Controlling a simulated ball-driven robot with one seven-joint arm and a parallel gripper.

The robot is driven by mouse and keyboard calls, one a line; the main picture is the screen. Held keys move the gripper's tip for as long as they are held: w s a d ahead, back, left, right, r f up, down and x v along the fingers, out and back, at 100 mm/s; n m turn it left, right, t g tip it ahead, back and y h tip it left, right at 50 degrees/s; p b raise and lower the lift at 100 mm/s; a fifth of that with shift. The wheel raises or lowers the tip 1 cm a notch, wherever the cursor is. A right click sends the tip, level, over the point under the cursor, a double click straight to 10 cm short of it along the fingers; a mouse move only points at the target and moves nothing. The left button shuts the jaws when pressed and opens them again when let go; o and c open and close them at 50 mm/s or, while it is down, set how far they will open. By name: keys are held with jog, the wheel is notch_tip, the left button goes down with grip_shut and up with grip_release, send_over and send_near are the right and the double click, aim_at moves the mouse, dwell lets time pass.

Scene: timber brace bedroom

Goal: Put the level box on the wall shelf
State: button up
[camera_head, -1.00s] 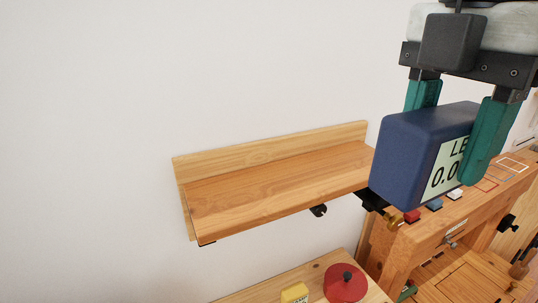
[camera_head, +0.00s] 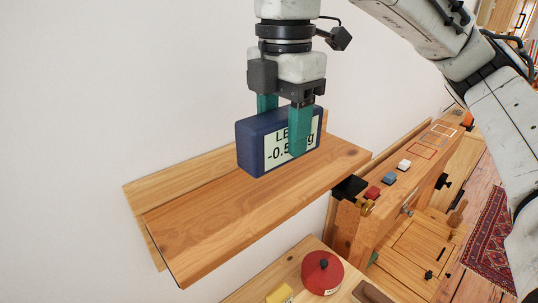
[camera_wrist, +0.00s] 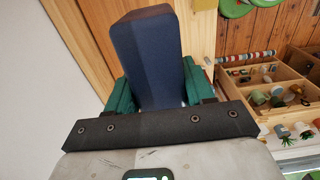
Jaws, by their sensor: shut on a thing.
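The level box (camera_head: 249,147) is a dark blue block with a pale display face that reads "LE" and a partly hidden number. My gripper (camera_head: 283,128) has its green fingers shut on it, one at the back and one across the display. The wall shelf (camera_head: 215,227) is a wooden board with a back strip, fixed to the white wall. In the head view the box is over the right half of the shelf; I cannot tell whether it touches the board. The wrist view shows the box (camera_wrist: 148,55) between the green fingers, with the shelf wood behind it.
Below the shelf, a lower wooden surface holds a red round lid (camera_head: 322,275) and a yellow block (camera_head: 280,294). A wooden bench (camera_head: 345,222) to the right carries red, blue and white blocks. The shelf's left part is clear.

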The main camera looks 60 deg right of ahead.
jog(key=w+f, duration=0.1)
jog(key=f, duration=0.1)
jog(key=w+d+f, duration=0.1)
jog(key=w+f, duration=0.1)
jog(key=shift+d+f, duration=0.1)
jog(key=shift+d, duration=0.1)
jog(key=shift+f, duration=1.5)
jog(key=shift+f, duration=0.35)
jog(key=o, duration=1.2)
jog(key=shift+r, duration=0.15)
notch_tip(320, 180, up, 12)
jog(key=shift+r, duration=0.25)
